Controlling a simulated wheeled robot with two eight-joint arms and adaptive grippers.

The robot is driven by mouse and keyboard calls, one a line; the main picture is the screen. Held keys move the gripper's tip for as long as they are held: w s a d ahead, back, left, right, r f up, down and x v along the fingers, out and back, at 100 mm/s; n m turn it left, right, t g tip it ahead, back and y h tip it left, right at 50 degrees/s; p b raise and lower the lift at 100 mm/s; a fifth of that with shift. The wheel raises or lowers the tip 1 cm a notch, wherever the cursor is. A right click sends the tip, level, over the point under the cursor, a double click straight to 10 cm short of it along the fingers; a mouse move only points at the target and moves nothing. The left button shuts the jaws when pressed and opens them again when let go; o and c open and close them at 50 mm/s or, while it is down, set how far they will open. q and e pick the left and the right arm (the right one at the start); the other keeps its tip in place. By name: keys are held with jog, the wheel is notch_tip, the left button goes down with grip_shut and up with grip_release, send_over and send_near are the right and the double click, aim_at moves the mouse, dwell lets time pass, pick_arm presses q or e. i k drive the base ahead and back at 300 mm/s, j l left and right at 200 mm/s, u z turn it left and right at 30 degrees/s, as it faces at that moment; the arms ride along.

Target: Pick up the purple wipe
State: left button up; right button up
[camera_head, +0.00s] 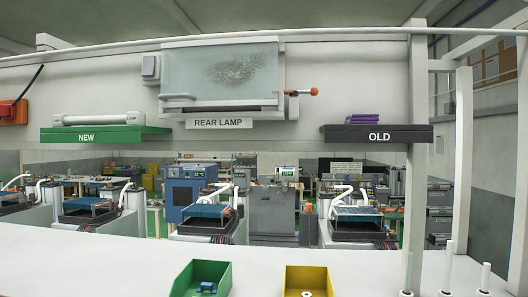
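The purple wipe (363,118) looks like a small folded stack of purple cloth. It lies on top of the dark shelf labelled OLD (345,134), on the right side of the pale wall panel. Neither of my grippers is in view.
A green shelf labelled NEW (120,135) holds a white roll at left. A translucent panel (220,65) labelled REAR LAMP hangs mid-wall. Green (180,285) and yellow (328,284) bins stand on the white bench (110,265). Thin white posts (448,263) rise at right.

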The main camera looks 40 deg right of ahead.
aim_at(353, 119)
jog(key=z, duration=2.2)
